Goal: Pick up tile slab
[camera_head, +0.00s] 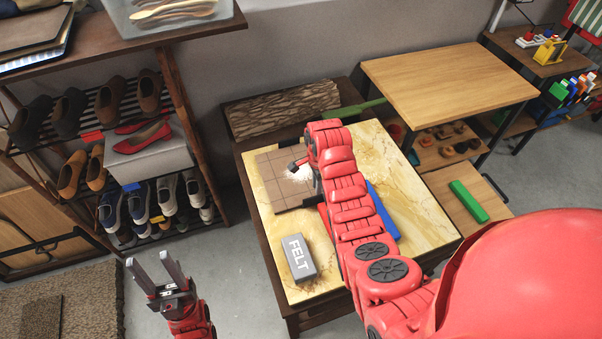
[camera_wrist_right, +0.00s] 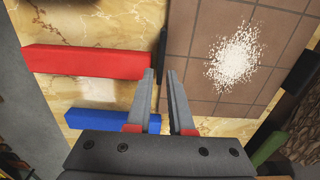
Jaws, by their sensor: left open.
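The tile slab (camera_head: 265,177) is a brown, square-gridded board lying on the yellow stone-topped table, with a patch of white powder on it. It also shows in the right wrist view (camera_wrist_right: 197,48), with dark strips at its sides. My right gripper (camera_head: 294,165) is over the slab's powdered part in the head view. In the right wrist view its fingertips (camera_wrist_right: 162,72) straddle the slab's dark side strip; whether they touch it cannot be told. My left gripper (camera_head: 150,270) is open and empty, left of the table and apart from it.
A grey FELT block (camera_head: 298,258) lies at the table's front left. A red bar (camera_wrist_right: 85,61) and a blue bar (camera_wrist_right: 110,120) lie beside the slab. A bark-covered piece (camera_head: 285,108) is behind the table's stone top. A shoe rack (camera_head: 180,90) stands left.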

